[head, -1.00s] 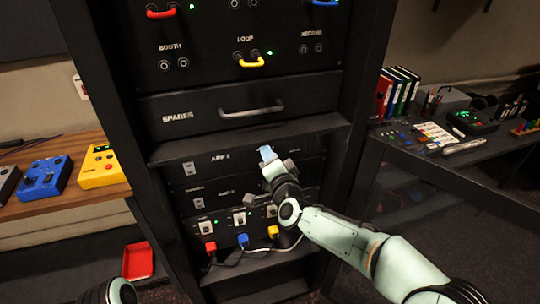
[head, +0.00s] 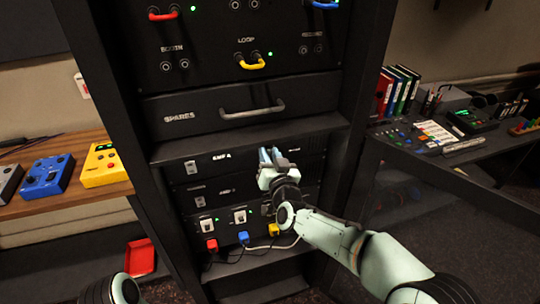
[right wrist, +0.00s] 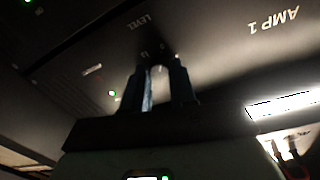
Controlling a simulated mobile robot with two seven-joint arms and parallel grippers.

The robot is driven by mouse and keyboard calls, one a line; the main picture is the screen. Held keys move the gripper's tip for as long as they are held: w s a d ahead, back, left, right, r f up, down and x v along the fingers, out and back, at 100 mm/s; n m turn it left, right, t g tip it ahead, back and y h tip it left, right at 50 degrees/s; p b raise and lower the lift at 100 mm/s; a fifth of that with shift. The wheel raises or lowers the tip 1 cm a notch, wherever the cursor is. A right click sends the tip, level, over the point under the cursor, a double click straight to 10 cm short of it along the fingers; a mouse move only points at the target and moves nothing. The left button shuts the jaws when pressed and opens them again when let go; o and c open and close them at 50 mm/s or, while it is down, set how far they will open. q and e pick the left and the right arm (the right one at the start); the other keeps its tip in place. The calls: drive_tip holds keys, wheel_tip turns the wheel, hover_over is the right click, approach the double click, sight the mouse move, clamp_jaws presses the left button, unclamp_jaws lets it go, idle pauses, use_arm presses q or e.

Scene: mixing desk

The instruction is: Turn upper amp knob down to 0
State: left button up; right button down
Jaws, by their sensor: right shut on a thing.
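The upper amp (head: 228,171) is a black rack panel below the spares drawer, with a small switch at its left. In the right wrist view its panel (right wrist: 225,50) reads AMP 1 and LEVEL, upside down. My right gripper (head: 269,155) is at the right part of this panel. The knob is hidden in the head view. My left gripper is out of view.
The lower amp (head: 225,192) sits just below. Under it are white switches (head: 239,216) and red, blue and yellow plugs with cables. The spares drawer (head: 205,116) and its handle are above. Rack posts stand close on both sides.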

drive_tip(key=shift+n, duration=0.5)
drive_tip(key=c, duration=0.9)
unclamp_jaws()
drive_tip(key=shift+s, duration=0.1)
drive_tip(key=b+v, duration=0.1)
drive_tip(key=v, duration=1.2)
drive_tip(key=shift+d, duration=0.1)
